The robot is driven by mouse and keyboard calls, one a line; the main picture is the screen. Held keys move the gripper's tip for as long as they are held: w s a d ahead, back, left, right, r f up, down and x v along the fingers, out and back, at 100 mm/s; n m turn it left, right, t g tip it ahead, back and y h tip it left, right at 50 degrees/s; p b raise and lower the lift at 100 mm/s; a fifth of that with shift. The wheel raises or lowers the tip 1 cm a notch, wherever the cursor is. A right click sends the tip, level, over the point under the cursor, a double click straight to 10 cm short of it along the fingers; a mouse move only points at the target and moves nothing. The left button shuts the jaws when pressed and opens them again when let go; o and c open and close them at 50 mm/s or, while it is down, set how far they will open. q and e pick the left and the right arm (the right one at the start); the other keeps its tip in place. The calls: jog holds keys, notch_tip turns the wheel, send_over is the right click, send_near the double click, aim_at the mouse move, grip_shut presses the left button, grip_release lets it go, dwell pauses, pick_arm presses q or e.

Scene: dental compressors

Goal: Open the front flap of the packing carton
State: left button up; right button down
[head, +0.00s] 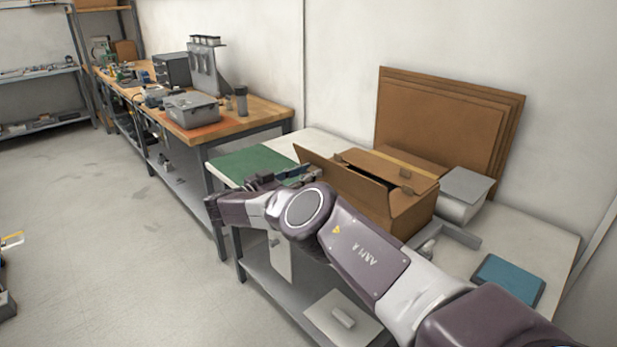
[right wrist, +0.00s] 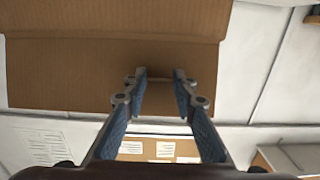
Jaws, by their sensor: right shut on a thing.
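The brown packing carton (head: 412,210) stands on the light table in the head view. Its front flap (head: 345,185) is tilted up and outward on the side toward my arm, with a narrow dark gap behind it. Another top flap (head: 385,165) with a small tab lies nearly flat across the top. My right gripper (head: 303,177) is at the outer side of the front flap. In the right wrist view, its two fingers (right wrist: 160,76) are shut on the front flap (right wrist: 70,75) near its middle; the exact grip is partly hidden. My left gripper is not in view.
A green mat (head: 250,163) lies left of the carton. A grey-lidded box (head: 465,190), a blue item (head: 508,280) and leaning cardboard sheets (head: 445,115) are right of and behind it. A wooden workbench (head: 240,122) stands farther left. The floor at left is mostly clear.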

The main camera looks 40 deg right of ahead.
jog(key=shift+f, duration=0.1)
dwell(0.3)
jog(key=c, duration=1.6)
grip_release()
jog(key=a, duration=0.8)
jog(key=s+a, duration=0.1)
jog(key=a, duration=0.3)
